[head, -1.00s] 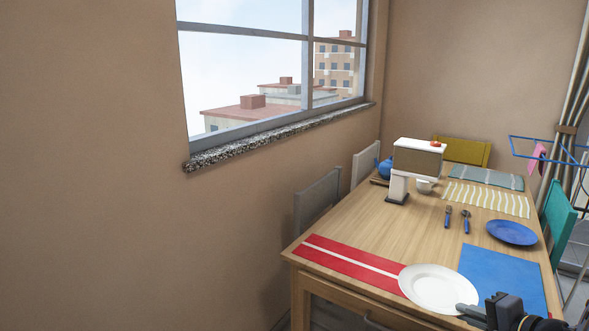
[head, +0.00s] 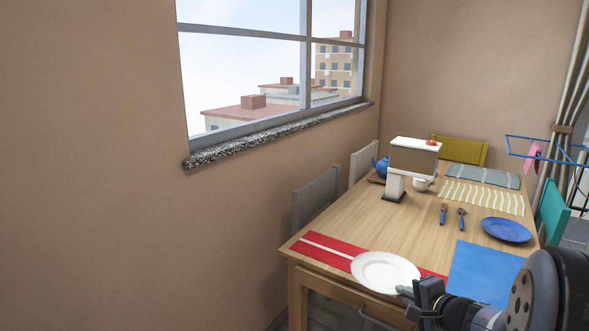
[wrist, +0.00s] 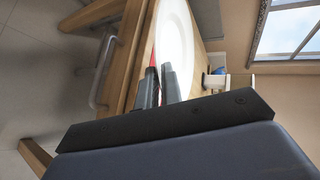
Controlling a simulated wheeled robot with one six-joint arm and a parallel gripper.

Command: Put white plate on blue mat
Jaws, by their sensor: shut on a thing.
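The white plate (head: 387,272) is round and roughly level, in front of the red mat's right part in the head view. My gripper (head: 405,291) is shut on its near right rim. In the wrist view the white plate (wrist: 174,40) shows at the fingertips of my gripper (wrist: 164,78). I cannot tell how high the plate is above the table. The blue mat (head: 485,272) lies flat to the right of the plate, bare where it shows. My arm hides its lower right part.
A red mat with a white stripe (head: 325,248) lies at the table's near left. A blue plate (head: 506,230), a fork (head: 443,214) and a spoon (head: 461,218) lie beyond the blue mat. A stand with a box-like top (head: 413,160) rises farther back. Grey chairs (head: 316,203) line the left side.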

